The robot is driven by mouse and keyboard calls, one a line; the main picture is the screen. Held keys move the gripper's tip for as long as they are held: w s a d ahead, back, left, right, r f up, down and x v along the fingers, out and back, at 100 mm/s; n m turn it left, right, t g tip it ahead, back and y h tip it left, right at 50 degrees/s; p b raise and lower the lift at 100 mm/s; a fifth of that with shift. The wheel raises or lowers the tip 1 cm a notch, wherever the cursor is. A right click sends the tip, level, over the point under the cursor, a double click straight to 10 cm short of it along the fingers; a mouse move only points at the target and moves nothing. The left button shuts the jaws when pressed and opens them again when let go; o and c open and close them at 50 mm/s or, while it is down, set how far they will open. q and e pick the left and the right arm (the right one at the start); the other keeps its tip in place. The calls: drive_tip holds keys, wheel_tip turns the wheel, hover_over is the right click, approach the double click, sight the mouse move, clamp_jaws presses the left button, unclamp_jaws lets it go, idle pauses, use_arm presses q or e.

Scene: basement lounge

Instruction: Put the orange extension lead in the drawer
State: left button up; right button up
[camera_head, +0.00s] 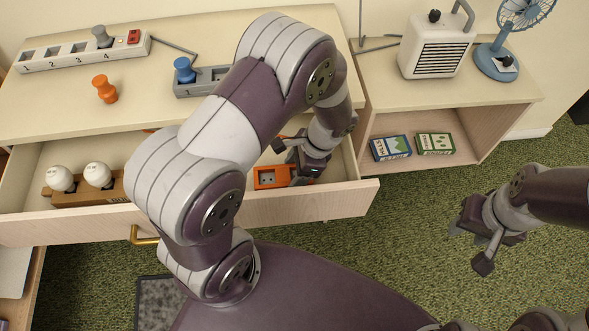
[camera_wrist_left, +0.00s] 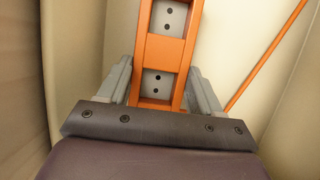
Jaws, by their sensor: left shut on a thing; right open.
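The orange extension lead (camera_head: 268,178), with grey sockets, is inside the open drawer (camera_head: 330,203), toward its right end. My left gripper (camera_head: 304,172) reaches down into the drawer and is shut on the lead. The left wrist view shows the lead (camera_wrist_left: 160,50) between the two grey fingers (camera_wrist_left: 160,92), with its orange cord running off to the right. My left arm hides the middle of the drawer. I cannot tell whether the lead touches the drawer floor. My right gripper (camera_head: 474,236) is open and empty over the green carpet at the right.
White bulbs in a brown holder (camera_head: 105,190) occupy the drawer's left part. On the top are a white power strip (camera_head: 75,54), a grey strip (camera_head: 190,86) and an orange plug (camera_head: 104,89). A heater (camera_head: 436,45) and blue fan (camera_head: 497,62) stand right, above two small boxes (camera_head: 391,147).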

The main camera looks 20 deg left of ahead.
use_arm(q)
drive_tip(key=shift+f, duration=0.1)
drive_tip(key=o, duration=1.4)
drive_tip(key=p+v, duration=0.4)
drive_tip(key=v, duration=0.8)
drive_tip(key=s+a+r+n+t+h, duration=0.3)
drive_tip(key=s+r+n, duration=0.2)
drive_tip(key=n, duration=0.6)
drive_tip(key=shift+s+a+r+t+h, duration=0.2)
drive_tip(key=shift+s+a+t+h, duration=0.2)
drive_tip(key=shift+s, duration=0.4)
